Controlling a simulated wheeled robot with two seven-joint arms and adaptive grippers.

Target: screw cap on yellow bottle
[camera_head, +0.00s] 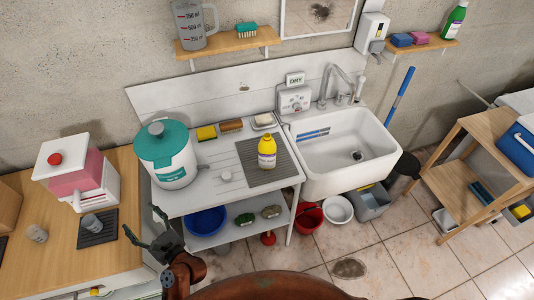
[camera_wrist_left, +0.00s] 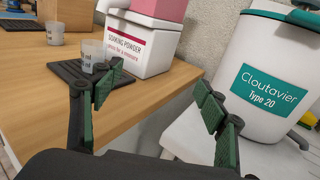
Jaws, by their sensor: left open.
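The yellow bottle (camera_head: 267,153) stands upright on a dark ribbed mat (camera_head: 284,170) on the white counter, left of the sink. My left gripper (camera_head: 145,228) is open and empty, in front of the counter's left end and well away from the bottle. In the left wrist view its green-padded fingers (camera_wrist_left: 157,100) are spread with nothing between them. My right gripper is not in view.
A white pot with a teal lid (camera_head: 165,152) stands on the counter near my left gripper and shows large in the left wrist view (camera_wrist_left: 275,70). A washing powder box (camera_head: 78,172) and cups stand on the wooden table. The sink (camera_head: 345,155) is to the right.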

